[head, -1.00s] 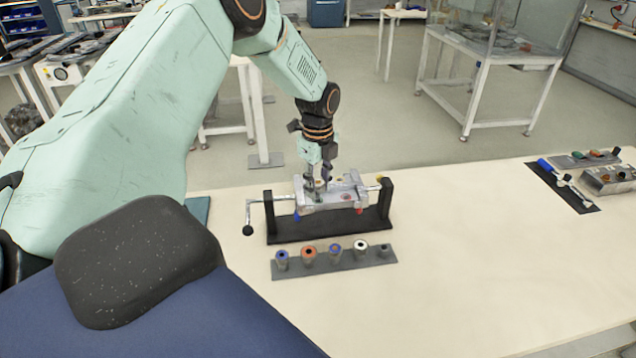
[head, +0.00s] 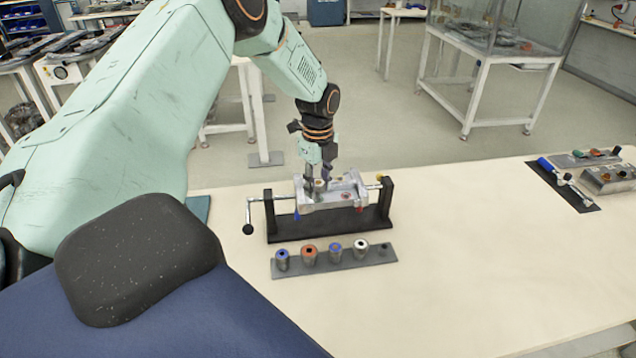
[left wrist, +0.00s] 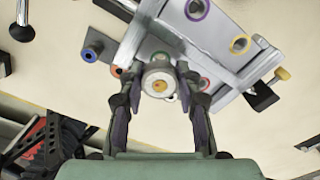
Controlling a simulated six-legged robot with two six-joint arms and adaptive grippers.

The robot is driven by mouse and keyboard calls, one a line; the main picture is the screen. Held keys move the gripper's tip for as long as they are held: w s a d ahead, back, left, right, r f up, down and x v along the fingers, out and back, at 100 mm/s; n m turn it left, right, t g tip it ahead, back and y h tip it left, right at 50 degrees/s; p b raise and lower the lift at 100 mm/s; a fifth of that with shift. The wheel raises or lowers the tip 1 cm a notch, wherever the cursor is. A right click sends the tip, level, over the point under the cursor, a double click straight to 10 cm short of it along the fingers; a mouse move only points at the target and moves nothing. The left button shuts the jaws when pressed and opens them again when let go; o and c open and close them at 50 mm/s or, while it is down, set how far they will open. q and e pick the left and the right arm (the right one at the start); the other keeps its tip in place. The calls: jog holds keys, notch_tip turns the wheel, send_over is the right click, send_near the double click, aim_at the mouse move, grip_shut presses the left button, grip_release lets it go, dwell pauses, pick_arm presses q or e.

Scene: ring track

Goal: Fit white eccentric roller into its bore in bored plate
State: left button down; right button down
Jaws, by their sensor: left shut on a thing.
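My left gripper (head: 319,184) is over the left part of the bored plate (head: 335,201) in the head view. In the left wrist view the gripper (left wrist: 158,88) is shut on a pale round roller (left wrist: 160,80) with an orange-yellow spot at its centre. The plate (left wrist: 222,22) also shows purple, yellow and red-ringed bores. A white-topped roller (head: 361,246) stands in the dark rack. My right gripper is out of view.
The plate hangs between black uprights (head: 386,199), with a crank (head: 248,229) on the left. The table between is clear.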

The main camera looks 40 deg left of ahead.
pick_arm(q)
jog(key=shift+f+b, duration=0.6)
jog(key=shift+f, duration=0.4)
jog(key=c, duration=0.8)
grip_release()
jog(key=shift+c, duration=0.2)
jog(key=shift+r, duration=0.15)
notch_tip(320, 180, up, 12)
jog(key=shift+f, duration=0.15)
